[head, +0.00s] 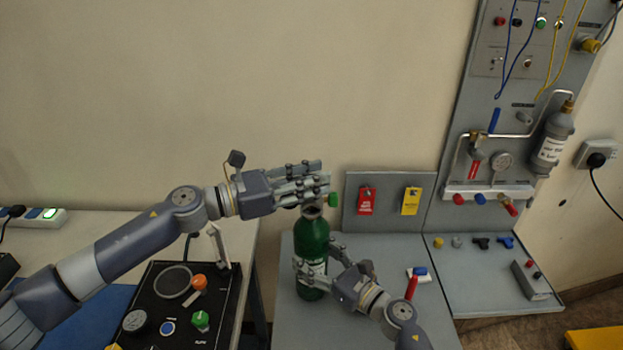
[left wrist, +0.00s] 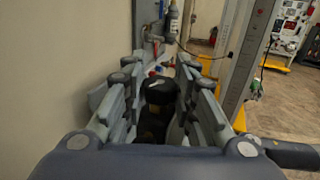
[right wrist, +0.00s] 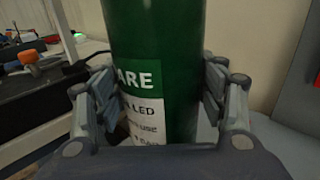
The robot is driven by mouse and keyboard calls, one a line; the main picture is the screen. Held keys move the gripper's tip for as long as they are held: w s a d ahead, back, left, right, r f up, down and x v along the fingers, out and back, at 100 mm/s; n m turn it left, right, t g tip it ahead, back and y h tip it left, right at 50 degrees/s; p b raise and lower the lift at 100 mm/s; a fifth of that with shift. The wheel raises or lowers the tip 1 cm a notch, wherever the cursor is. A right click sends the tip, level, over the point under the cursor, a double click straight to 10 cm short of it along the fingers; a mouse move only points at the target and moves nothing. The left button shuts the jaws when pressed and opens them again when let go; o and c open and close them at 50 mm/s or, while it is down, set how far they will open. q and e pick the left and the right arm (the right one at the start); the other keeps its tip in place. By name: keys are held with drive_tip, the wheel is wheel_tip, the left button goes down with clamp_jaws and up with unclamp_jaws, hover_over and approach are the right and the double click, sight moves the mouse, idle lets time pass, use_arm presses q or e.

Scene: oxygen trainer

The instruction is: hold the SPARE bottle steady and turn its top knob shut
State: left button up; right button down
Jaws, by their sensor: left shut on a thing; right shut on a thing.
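The green SPARE bottle (head: 311,238) stands upright on the grey bench top. My right gripper (head: 318,274) is shut around its lower body. My left gripper (head: 312,186) is level at the bottle's top and shut on the top knob. In the left wrist view the dark knob (left wrist: 160,92) sits between the finger pairs. In the head view the fingers hide most of it. A small green piece (head: 333,199) shows just beyond the fingertips.
A grey panel with a red tag (head: 366,200) and a yellow tag (head: 411,201) stands behind the bottle. A black control box (head: 165,290) with knobs lies at left. A red marker-like item (head: 411,287) lies to the right. A tall board (head: 500,130) with gauge and pipes rises at right.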

use_arm(q)
drive_tip(key=shift+w+m+g+h, duration=0.1)
drive_tip(key=shift+m+g+h, duration=0.2)
drive_tip(key=shift+m+g, duration=1.7)
drive_tip(key=shift+w+m+g+h, duration=0.1)
drive_tip(key=shift+m+g+h, duration=0.2)
drive_tip(key=shift+m+g, duration=1.65)
drive_tip(key=shift+s+n+g, duration=0.2)
drive_tip(key=shift+n+g, duration=0.05)
drive_tip(key=shift+g, duration=1.5)
drive_tip(key=o, duration=1.1)
wheel_tip(320, 180, up, 10)
